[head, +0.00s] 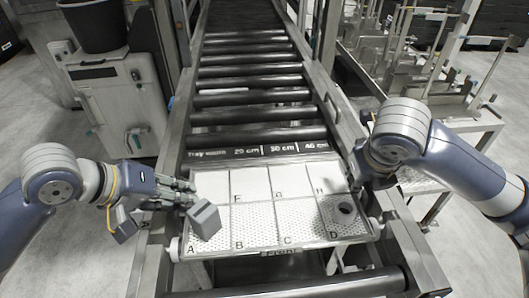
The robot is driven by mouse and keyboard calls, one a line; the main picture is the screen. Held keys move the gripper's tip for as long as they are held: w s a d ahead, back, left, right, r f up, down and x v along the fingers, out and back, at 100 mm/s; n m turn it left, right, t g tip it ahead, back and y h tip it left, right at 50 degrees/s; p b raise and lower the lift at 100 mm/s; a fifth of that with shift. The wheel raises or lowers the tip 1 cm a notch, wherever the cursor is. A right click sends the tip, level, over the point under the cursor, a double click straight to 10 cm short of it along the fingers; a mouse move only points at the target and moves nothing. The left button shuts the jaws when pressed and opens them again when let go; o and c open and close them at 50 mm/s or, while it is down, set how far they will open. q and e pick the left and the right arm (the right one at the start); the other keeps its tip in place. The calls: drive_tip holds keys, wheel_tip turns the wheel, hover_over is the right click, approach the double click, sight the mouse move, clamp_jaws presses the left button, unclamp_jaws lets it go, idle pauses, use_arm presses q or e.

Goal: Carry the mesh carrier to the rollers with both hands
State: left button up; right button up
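The mesh carrier (262,213) is a pale, flat tray with lettered compartments in two rows. It lies across the near end of the roller track, roughly level. A grey block (205,221) sits in compartment A, and a grey piece with a round dark hole (344,211) sits in compartment D. My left gripper (185,192) is at the carrier's left edge, fingers pointing inward just behind the block. My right gripper (358,172) is at the right edge beside compartment H, dark and partly hidden by its own arm. Whether either grips the edge cannot be told.
Dark rollers (254,96) run away from me between metal side rails, beyond a strip marked with tray widths (265,149). A cabinet with a black bucket (97,25) stands left. Metal racks (420,80) stand right. Another roller (300,289) lies nearest me.

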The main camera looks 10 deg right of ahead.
use_arm(q)
drive_tip(key=shift+a, duration=0.15)
drive_tip(key=shift+a+r, duration=0.15)
drive_tip(key=shift+r, duration=0.1)
use_arm(e)
drive_tip(key=shift+r, duration=0.15)
drive_tip(key=shift+v, duration=0.85)
use_arm(q)
drive_tip(key=v, duration=1.1)
drive_tip(key=shift+s+r, duration=0.2)
drive_tip(key=shift+s, duration=0.05)
use_arm(e)
drive_tip(key=v, duration=1)
drive_tip(key=shift+s, duration=0.1)
